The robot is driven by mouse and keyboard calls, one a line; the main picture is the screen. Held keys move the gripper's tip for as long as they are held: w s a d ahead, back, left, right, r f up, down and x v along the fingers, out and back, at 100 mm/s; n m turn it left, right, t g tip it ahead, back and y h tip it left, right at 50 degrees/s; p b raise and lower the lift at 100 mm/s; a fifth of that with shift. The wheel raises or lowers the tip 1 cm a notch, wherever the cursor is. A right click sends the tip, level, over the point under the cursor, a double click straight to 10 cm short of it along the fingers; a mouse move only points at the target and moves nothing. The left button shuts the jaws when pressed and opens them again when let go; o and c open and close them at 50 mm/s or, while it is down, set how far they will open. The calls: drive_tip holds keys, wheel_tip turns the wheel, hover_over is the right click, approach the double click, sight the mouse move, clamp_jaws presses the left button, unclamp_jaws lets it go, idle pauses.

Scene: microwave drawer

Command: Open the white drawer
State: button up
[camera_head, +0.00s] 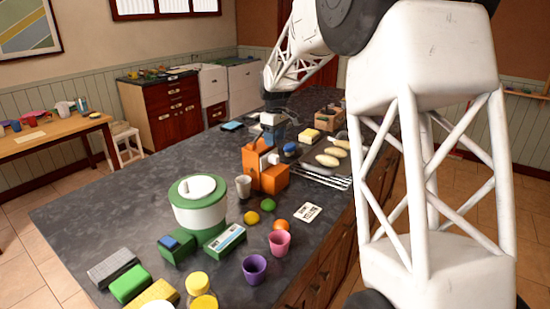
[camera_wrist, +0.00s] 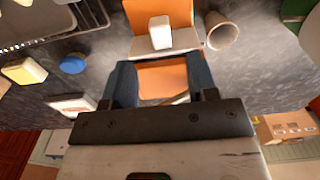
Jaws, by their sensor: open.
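White drawer fronts (camera_head: 213,86) show in the head view on a cabinet against the far wall, beyond the dark counter. I cannot tell which one is the task's drawer. My gripper (camera_head: 275,131) is above the counter, far in front of that cabinet, partly blurred among other objects. In the wrist view my gripper (camera_wrist: 161,76) has its two dark fingers apart, with an orange box (camera_wrist: 163,80) showing between and beyond them. I cannot tell whether they touch it. No white drawer can be made out in the wrist view.
The dark counter (camera_head: 110,210) is crowded. It holds an orange box with a white knob (camera_head: 265,176), a green-and-white pot (camera_head: 200,208), cups (camera_head: 255,268), fruit and boxes. A wooden cabinet (camera_head: 160,112) stands beside the white one. Floor shows at the left.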

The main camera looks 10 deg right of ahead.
sight(275, 156)
drive_tip(key=shift+f, duration=3.9)
drive_tip(key=shift+c, duration=0.4)
clamp_jaws()
